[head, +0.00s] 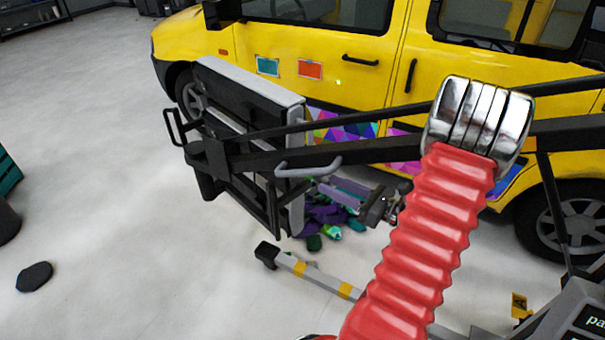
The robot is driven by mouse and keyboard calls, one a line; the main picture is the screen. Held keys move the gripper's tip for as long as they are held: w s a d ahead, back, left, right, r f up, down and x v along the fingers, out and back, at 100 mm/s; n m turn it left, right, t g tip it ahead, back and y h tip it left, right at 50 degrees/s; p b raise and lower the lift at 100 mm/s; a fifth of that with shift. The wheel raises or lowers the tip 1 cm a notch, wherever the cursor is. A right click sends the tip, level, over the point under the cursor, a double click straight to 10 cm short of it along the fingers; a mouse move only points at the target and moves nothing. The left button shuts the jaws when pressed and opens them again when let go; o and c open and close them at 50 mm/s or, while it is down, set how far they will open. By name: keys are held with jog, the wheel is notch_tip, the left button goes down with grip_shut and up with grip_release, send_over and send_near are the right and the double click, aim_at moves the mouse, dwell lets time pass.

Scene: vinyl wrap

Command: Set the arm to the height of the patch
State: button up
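A yellow van (400,22) stands across the back, side on. On its side are a teal rectangular patch (267,66) and an orange rectangular patch (310,69), with a small bright yellow-green spot (338,82) right of the orange one. Lower down is a panel of coloured triangles (345,134). Long black bars (360,153) run from the right to a grey-edged frame (250,85) before the van. A red ribbed sleeve with a segmented chrome end (478,118) rises in front and overlaps the bars. I cannot tell whether they touch, and no gripper fingers show clearly.
Purple and green scraps (330,212) lie on the floor below the frame. A grey leg with yellow bands (310,272) stretches along the floor. A dark flat piece (34,277) lies at the left. A panel (580,318) is cut off at lower right. The left floor is mostly clear.

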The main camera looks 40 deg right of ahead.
aim_at(303, 173)
jog(key=x, duration=1)
jog(key=shift+w, duration=0.1)
grip_shut()
dwell(0.3)
